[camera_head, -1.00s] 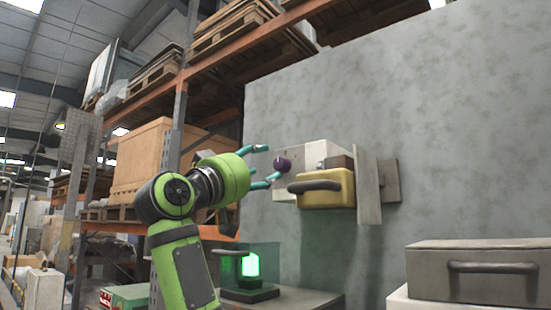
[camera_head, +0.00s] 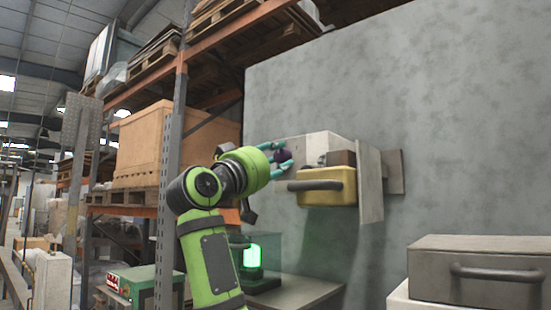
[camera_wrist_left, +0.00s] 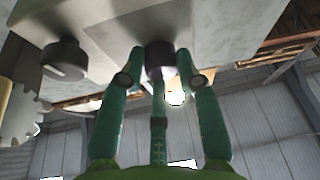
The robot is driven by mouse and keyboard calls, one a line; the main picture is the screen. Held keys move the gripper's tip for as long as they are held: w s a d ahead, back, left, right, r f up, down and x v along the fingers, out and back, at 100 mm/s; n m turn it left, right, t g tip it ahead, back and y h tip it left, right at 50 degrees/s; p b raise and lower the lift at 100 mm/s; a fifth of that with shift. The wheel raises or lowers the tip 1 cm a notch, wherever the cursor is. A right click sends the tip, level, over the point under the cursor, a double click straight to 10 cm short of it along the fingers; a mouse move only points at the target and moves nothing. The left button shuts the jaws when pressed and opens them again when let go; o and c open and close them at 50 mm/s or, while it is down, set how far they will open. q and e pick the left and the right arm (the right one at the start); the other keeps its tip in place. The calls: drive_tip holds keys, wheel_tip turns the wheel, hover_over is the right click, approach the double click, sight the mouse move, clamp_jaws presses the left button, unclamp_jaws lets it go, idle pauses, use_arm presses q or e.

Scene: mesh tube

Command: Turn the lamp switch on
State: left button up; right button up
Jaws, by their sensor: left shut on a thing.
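A dark purple knob (camera_head: 284,156) sticks out of the white wall box (camera_head: 318,147). My left gripper (camera_head: 279,158) is at the knob, with its teal fingers around it. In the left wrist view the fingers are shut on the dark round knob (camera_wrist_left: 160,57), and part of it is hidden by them. A second dark knob (camera_wrist_left: 65,59) is on the same box, to the left and clear of the fingers. A lamp (camera_head: 252,257) glows green on the low table below. My right gripper is not in view.
A yellow drawer (camera_head: 329,196) with a dark handle is right beside and below the gripper. An open panel (camera_head: 370,186) stands to its right. A grey case (camera_head: 470,270) is at the lower right. Orange shelving (camera_head: 172,150) stands behind my left arm.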

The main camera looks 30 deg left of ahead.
use_arm(q)
drive_tip(key=shift+a+m+h, duration=0.15)
drive_tip(key=shift+m+h, duration=0.25)
drive_tip(key=shift+m, duration=0.4)
drive_tip(key=shift+a+r+m+h, duration=0.1)
drive_tip(key=shift+m+h, duration=0.5)
drive_tip(key=shift+m, duration=0.4)
drive_tip(key=m+h, duration=0.1)
drive_tip(key=m, duration=0.2)
drive_tip(key=m+g+h, duration=0.1)
drive_tip(key=m, duration=0.2)
drive_tip(key=shift+s+a+r+h, duration=0.1)
drive_tip(key=shift+a+r+h, duration=0.05)
drive_tip(key=shift+h, duration=0.25)
drive_tip(key=shift+a+r+m+g+h, duration=0.1)
drive_tip(key=shift+m+g+h, duration=0.5)
drive_tip(key=shift+m, duration=1.1)
drive_tip(key=shift+r+m+g+h, duration=0.1)
drive_tip(key=shift+m+g+h, duration=0.5)
drive_tip(key=shift+m, duration=1.1)
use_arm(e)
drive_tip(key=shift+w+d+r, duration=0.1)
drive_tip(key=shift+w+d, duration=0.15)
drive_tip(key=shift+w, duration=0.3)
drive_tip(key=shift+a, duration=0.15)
use_arm(q)
drive_tip(key=o, duration=1.1)
drive_tip(key=shift+f, duration=0.1)
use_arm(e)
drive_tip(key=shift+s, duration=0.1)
